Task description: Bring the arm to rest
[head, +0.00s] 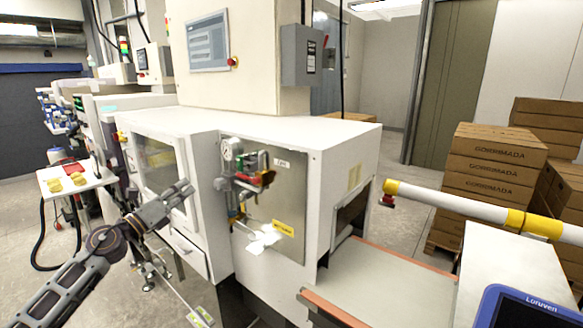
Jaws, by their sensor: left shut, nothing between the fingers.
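My left arm comes in from the lower left. Its gripper (182,191) is shut and empty, held up in front of the white machine cabinet (188,144). It appears apart from the cabinet's front, though the exact gap is hard to judge. My right gripper does not show in the head view.
A conveyor belt (388,280) runs out of the cabinet opening at the lower right. A yellow-and-white guard bar (470,207) crosses above it. A blue-framed screen (515,308) stands at the lower right corner. Stacked cardboard boxes (488,178) stand behind.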

